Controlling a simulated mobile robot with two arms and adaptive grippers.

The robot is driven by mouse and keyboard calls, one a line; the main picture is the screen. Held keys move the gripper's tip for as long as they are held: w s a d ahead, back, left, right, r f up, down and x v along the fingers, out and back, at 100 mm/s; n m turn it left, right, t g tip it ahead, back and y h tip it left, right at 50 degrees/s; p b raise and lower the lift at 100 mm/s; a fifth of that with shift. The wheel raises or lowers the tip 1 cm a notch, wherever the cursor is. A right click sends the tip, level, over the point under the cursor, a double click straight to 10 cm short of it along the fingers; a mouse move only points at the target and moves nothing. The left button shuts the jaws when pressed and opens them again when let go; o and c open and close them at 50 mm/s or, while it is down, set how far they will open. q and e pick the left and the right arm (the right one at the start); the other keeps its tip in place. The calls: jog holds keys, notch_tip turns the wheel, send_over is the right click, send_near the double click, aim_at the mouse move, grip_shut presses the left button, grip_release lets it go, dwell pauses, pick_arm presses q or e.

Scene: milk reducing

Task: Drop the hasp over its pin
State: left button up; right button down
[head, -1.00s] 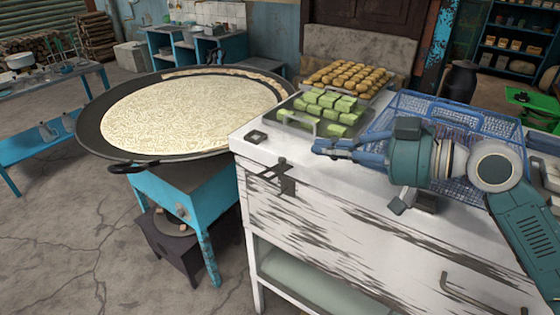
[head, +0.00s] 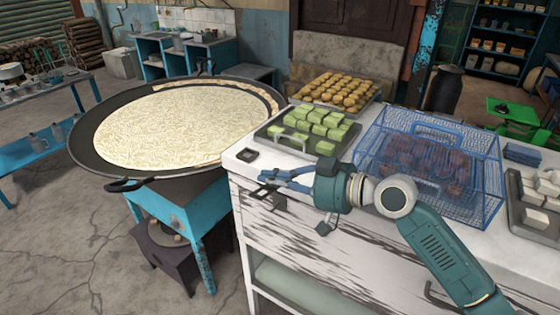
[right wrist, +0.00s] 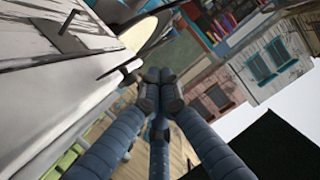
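The dark metal hasp (head: 279,202) is on the upper front face of the white worn counter, near its left corner. In the right wrist view a dark plate and bar (right wrist: 68,40) show on the white front at upper left. I cannot tell the pin apart from this hardware. My right gripper (head: 264,182) is at the counter's front edge, just above the hasp in the head view, and partly covers it. In the right wrist view its blue fingers come together at their tips (right wrist: 160,90), with nothing seen between them. My left gripper is not in view.
On the white counter (head: 236,160) stand a tray of green blocks (head: 318,126), a tray of browned pieces (head: 340,90) and a blue wire basket (head: 480,190). A wide black pan (head: 88,165) stands close to the left. Floor in front is open.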

aim_at(268, 194)
jog(key=shift+s+f, duration=0.2)
jog(key=shift+f, duration=0.3)
jog(key=shift+f, duration=0.1)
jog(key=shift+a+f+n+b, duration=0.1)
jog(key=shift+a+n+b, duration=0.05)
jog(key=shift+n+b, duration=0.15)
jog(key=shift+s+a+f+n+b, duration=0.1)
jog(key=shift+s+f+n+b, duration=0.25)
jog(key=shift+b, duration=0.2)
jog(key=f+n+b, duration=0.1)
jog(key=f+n+t+b, duration=0.1)
jog(key=b, duration=0.1)
jog(key=shift+s+a+n+h, duration=0.15)
jog(key=shift+a+n+h, duration=0.1)
jog(key=shift+h, duration=0.15)
jog(key=shift+w+d+f+n+t+h+b, duration=0.2)
jog(key=shift+f+n+t+b, duration=0.45)
jog(key=shift+f+n+b, duration=0.75)
jog(key=shift+w+d+f+n+t+h+b, duration=0.15)
jog(key=shift+f+n+t+b, duration=0.65)
jog(key=shift+n, duration=1.05)
jog(key=shift+w+d+f+n+t+h+b, duration=0.2)
jog(key=shift+f+n+t+b, duration=0.25)
jog(key=shift+f+n+b, duration=0.8)
